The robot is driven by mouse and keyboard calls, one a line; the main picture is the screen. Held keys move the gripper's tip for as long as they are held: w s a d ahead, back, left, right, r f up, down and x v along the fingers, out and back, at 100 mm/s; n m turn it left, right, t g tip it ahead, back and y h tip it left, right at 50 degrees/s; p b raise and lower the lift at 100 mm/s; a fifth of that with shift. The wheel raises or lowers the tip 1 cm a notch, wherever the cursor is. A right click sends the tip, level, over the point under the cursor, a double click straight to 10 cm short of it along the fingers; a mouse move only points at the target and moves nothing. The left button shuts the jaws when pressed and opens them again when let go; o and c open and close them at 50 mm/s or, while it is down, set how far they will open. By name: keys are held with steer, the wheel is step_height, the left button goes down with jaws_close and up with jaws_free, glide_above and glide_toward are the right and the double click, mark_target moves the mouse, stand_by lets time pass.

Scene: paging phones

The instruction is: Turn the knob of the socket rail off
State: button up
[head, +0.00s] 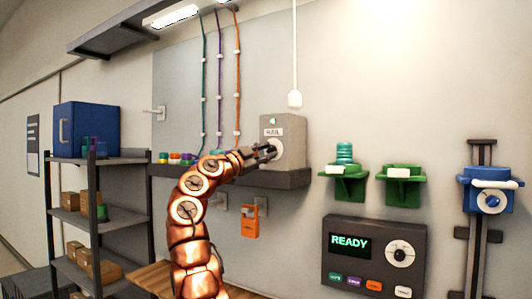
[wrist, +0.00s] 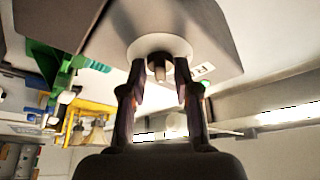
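The rail box (head: 292,130) is a grey block on a dark wall shelf, with a label that seems to read RAIL and a small lit green mark above it. Its knob (wrist: 158,70) is a dark stub with a paler end on a white round plate (wrist: 158,46). My gripper (head: 264,152) is in front of the box at knob height and hides much of the knob in the head view. In the wrist view my gripper (wrist: 161,78) is open, with one finger either side of the knob and visible gaps between. I cannot tell how deep the fingers reach.
Coloured plugs (head: 176,158) stand left on the dark shelf (head: 285,179). An orange handset or tag (head: 250,221) hangs below. Right are green wall brackets (head: 404,186), a READY panel (head: 374,258) and a blue clamp (head: 490,190). A rack (head: 98,220) stands left.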

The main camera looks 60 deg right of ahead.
jaws_close()
